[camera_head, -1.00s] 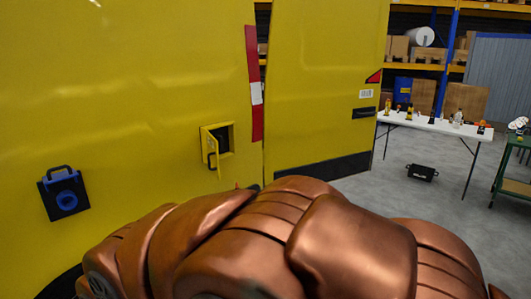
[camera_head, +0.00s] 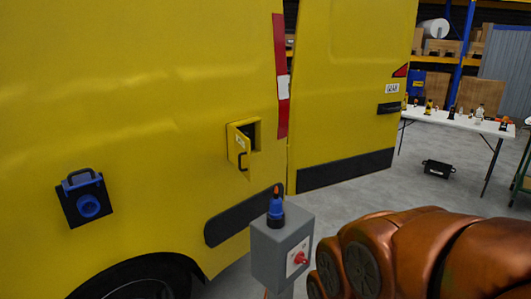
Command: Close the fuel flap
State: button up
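The fuel flap (camera_head: 239,146) is a small yellow door with a dark handle on the side of the yellow van (camera_head: 120,110). It stands open, swung out to the left, and a dark recess (camera_head: 255,134) shows at its right. My copper-coloured arm fills the lower right of the head view, well to the right of and nearer than the flap. My gripper is not in view.
A grey post box (camera_head: 278,252) with a red switch and a blue-and-orange item on top stands between me and the van, below the flap. A blue-and-black unit (camera_head: 85,199) is on the van's side at left. A white table (camera_head: 460,122) stands at right, with a black case (camera_head: 438,168) on the floor.

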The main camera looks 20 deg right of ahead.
aim_at(242, 148)
jog(key=k, duration=0.5)
jog(key=u, duration=1)
jog(key=i, duration=0.85)
jog(key=u, duration=0.5)
